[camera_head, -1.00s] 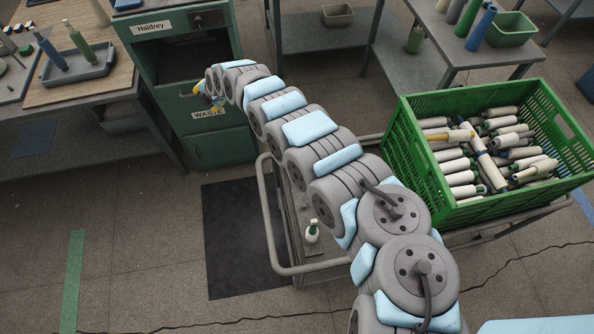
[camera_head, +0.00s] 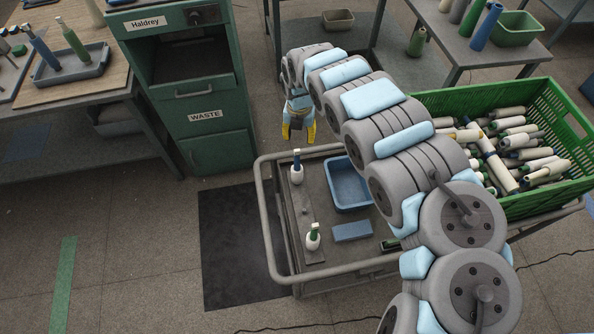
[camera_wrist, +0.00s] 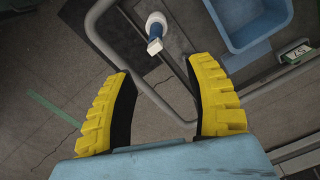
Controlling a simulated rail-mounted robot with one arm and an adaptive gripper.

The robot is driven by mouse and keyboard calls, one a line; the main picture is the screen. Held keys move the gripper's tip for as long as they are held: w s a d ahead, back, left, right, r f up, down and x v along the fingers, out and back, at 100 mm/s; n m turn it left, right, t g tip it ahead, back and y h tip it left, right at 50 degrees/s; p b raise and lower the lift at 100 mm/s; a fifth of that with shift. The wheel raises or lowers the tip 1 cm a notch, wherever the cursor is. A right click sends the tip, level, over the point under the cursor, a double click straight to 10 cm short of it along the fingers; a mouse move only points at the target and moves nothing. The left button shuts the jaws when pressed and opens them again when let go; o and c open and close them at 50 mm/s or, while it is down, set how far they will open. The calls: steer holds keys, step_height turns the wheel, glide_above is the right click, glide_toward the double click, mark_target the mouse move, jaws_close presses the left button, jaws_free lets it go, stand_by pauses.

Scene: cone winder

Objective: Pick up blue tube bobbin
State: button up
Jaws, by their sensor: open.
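A white bobbin with a blue tube end (camera_head: 297,167) stands upright on the cart's left strip, near its far left corner. In the wrist view the blue tube bobbin (camera_wrist: 156,27) shows at the top, beyond the gap between my fingers. My gripper (camera_head: 298,138) has yellow fingers, points down, and is open and empty. It appears above and beyond the bobbin in the head view, apart from it. In the wrist view my gripper (camera_wrist: 160,76) has its fingers wide apart, with nothing between them. A similar bobbin with a green end (camera_head: 313,237) stands nearer on the same strip.
The cart's tubular rail (camera_head: 270,228) runs close beside the bobbins. The cart holds a blue bin (camera_head: 347,190), a blue block (camera_head: 352,231) and a green crate (camera_head: 562,135) full of bobbins. A green waste cabinet (camera_head: 212,130) stands behind left.

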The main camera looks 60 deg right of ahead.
mark_target(299, 151)
step_height(299, 151, down, 8)
steer(key=shift+r+b, duration=0.1)
steer(key=shift+b, duration=0.8)
steer(key=shift+w+f+b, duration=0.25)
steer(key=shift+f+b, duration=0.15)
steer(key=shift+f, duration=0.6)
steer(key=shift+w+f+b, duration=0.2)
steer(key=shift+f+b, duration=0.2)
steer(key=shift+f, duration=0.55)
steer(key=shift+s+f, duration=0.15)
steer(key=shift+f, duration=0.5)
jaws_close()
